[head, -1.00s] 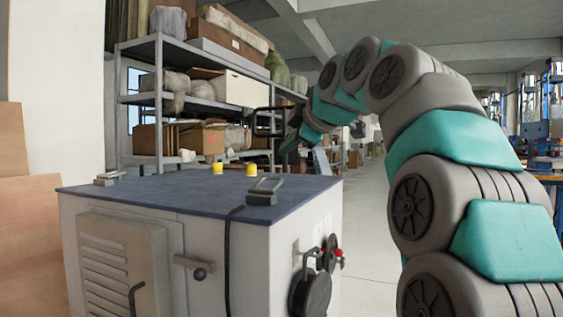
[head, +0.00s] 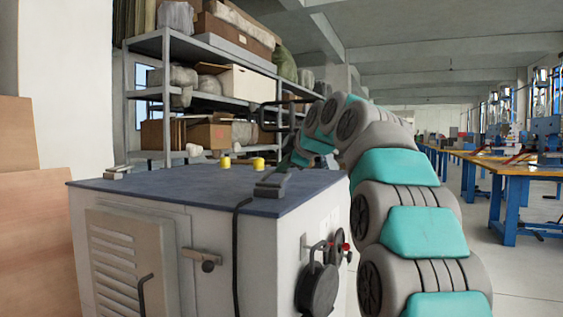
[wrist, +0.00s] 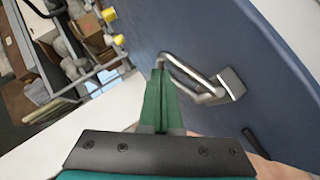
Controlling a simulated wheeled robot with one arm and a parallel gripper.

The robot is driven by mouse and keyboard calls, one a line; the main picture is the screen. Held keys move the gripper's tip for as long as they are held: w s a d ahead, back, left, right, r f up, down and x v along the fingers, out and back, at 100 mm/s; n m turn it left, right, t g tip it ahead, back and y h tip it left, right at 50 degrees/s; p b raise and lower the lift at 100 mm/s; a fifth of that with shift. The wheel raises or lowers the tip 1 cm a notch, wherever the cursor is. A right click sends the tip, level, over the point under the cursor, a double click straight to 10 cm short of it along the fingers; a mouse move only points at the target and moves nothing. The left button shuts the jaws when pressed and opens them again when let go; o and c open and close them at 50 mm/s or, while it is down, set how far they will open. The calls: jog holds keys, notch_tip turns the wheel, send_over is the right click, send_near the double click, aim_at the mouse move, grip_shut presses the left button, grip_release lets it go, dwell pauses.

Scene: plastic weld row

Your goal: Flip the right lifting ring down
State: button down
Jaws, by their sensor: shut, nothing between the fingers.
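The right lifting ring (head: 275,180) is a grey metal loop on a bracket near the right edge of the cabinet's dark blue top (head: 190,187). In the wrist view the ring (wrist: 190,73) stretches from its square bracket toward my fingertips; its exact tilt is hard to tell. My gripper (wrist: 160,72) has its green fingers pressed together and empty. The tips are right at the loop's far end; I cannot tell whether they touch. In the head view my gripper (head: 290,159) is just behind the ring. The left lifting ring (head: 117,171) sits at the top's far left corner.
Two yellow caps (head: 225,161) (head: 258,163) stand along the back of the top. A black cable (head: 236,235) hangs down the front. A loaded shelf (head: 165,97) stands behind the cabinet. Blue workbenches (head: 510,185) are at the right, with open floor before them.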

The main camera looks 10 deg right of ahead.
jog(key=shift+w+d+g+p, duration=0.2)
jog(key=shift+w+g+p, duration=0.15)
jog(key=shift+p, duration=0.65)
jog(key=shift+w+d+f+m+g+y+p, duration=0.15)
jog(key=shift+m+g+p, duration=0.15)
jog(key=shift+p, duration=0.3)
jog(key=shift+s+a+m+g+y+p, duration=0.15)
jog(key=shift+m+g+p, duration=0.15)
jog(key=shift+p, duration=0.3)
jog(key=shift+w+d+f+g+p, duration=0.2)
jog(key=shift+w+f+g+p, duration=0.1)
jog(key=shift+p, duration=0.15)
jog(key=shift+s+f+m, duration=0.1)
jog(key=shift+f+m, duration=0.2)
jog(key=shift+f, duration=0.15)
